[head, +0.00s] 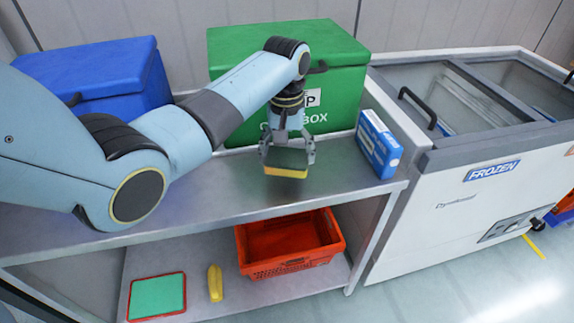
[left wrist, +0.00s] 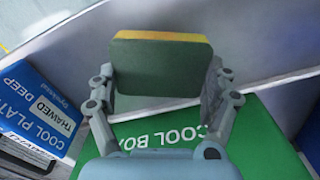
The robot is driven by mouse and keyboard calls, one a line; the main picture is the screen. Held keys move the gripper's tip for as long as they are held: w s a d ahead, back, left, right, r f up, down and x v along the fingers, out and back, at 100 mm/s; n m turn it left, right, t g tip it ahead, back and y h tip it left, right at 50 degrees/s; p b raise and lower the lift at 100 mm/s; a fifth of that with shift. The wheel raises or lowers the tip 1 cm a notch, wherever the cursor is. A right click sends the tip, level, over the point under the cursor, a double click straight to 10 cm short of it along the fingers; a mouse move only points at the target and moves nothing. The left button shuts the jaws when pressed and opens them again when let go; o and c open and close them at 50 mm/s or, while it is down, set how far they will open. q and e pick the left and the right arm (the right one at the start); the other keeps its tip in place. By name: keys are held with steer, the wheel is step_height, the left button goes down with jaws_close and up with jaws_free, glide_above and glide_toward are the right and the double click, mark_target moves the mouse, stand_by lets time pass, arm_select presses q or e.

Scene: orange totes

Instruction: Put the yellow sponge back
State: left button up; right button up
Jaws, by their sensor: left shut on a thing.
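The yellow sponge (head: 286,173), with a dark green scouring side, is held between the fingers of my left gripper (head: 287,155). In the left wrist view the sponge (left wrist: 161,66) shows its dark green face and a yellow edge, between the two fingers of the gripper (left wrist: 160,85). In the head view the sponge hangs over the upper metal shelf (head: 220,190), in front of the green cool box (head: 340,85). I cannot tell whether it touches the shelf. An orange tote (head: 290,262) stands on the lower shelf and looks empty. My right gripper is not in view.
A blue-and-white box (head: 377,145) stands right of the gripper, beside the freezer (head: 480,190). A blue box (head: 95,75) is at the back left. A red-edged green board (head: 157,296) and a yellow item (head: 215,283) lie on the lower shelf.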

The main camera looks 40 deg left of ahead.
mark_target(287, 154)
arm_select(q)
step_height(287, 154, down, 3)
steer(key=shift+a+f, duration=0.1)
steer(key=shift+f, duration=0.45)
steer(key=o, duration=0.9)
steer(key=shift+o, duration=1.4)
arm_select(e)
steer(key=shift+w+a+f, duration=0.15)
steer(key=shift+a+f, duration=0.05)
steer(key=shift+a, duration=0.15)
arm_select(q)
steer(key=shift+r, duration=0.55)
step_height(287, 154, up, 11)
steer(key=shift+p, duration=0.3)
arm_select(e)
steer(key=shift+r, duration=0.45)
